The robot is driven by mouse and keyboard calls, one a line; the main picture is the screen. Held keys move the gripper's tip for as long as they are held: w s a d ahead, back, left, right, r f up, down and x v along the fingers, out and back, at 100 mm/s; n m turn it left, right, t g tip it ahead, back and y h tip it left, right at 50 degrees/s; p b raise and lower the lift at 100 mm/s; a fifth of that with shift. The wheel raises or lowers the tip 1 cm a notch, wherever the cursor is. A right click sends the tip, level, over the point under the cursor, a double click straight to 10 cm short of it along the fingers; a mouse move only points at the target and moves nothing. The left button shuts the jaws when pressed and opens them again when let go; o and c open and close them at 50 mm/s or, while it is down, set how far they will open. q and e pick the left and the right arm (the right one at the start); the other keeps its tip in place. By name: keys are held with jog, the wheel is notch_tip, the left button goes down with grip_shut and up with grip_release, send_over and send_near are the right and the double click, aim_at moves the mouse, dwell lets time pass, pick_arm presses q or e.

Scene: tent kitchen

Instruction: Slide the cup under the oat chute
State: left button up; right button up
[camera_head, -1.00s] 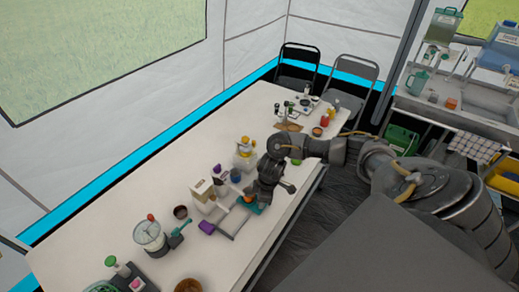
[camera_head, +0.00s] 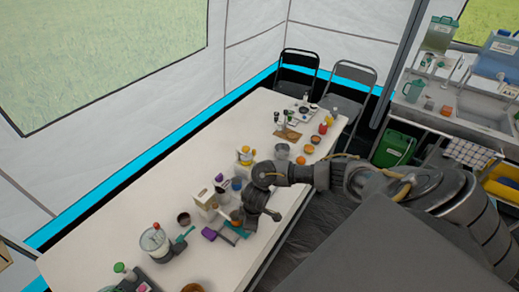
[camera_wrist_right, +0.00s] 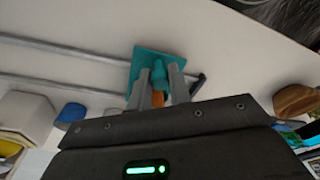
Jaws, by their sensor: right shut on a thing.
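In the head view a white box-shaped dispenser (camera_head: 206,199) stands on the table. A low grey railed base lies in front of it. A small orange-brown thing (camera_head: 236,215), perhaps the cup, shows between the dispenser and my right gripper (camera_head: 249,212). In the wrist view a teal square plate with an upright teal knob (camera_wrist_right: 158,70) sits by two grey rails (camera_wrist_right: 65,67). My right gripper (camera_wrist_right: 160,82) is shut on the teal knob, with an orange part (camera_wrist_right: 158,98) between its fingers. I cannot clearly make out the cup or chute opening. My left gripper is out of view.
A purple block (camera_head: 209,233) lies left of the railed base. A clear jar (camera_head: 154,241) and a dark bowl (camera_head: 184,218) stand farther left. A yellow-topped thing (camera_head: 245,155) and a grey pot (camera_head: 282,151) stand behind my gripper. The far-left tabletop is mostly bare.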

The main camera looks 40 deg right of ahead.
jog(key=shift+s+a+p, duration=0.25)
jog(key=shift+a+p, duration=0.1)
jog(key=shift+a, duration=0.45)
jog(key=shift+s+a+p, duration=0.2)
jog(key=shift+a+p, duration=0.1)
jog(key=shift+a, duration=0.45)
jog(key=o, duration=0.8)
jog(key=shift+c, duration=0.2)
jog(key=shift+r, duration=0.1)
notch_tip(320, 180, up, 3)
jog(key=shift+f+p, duration=0.2)
jog(key=shift+p, duration=0.7)
jog(key=shift+r, duration=2.1)
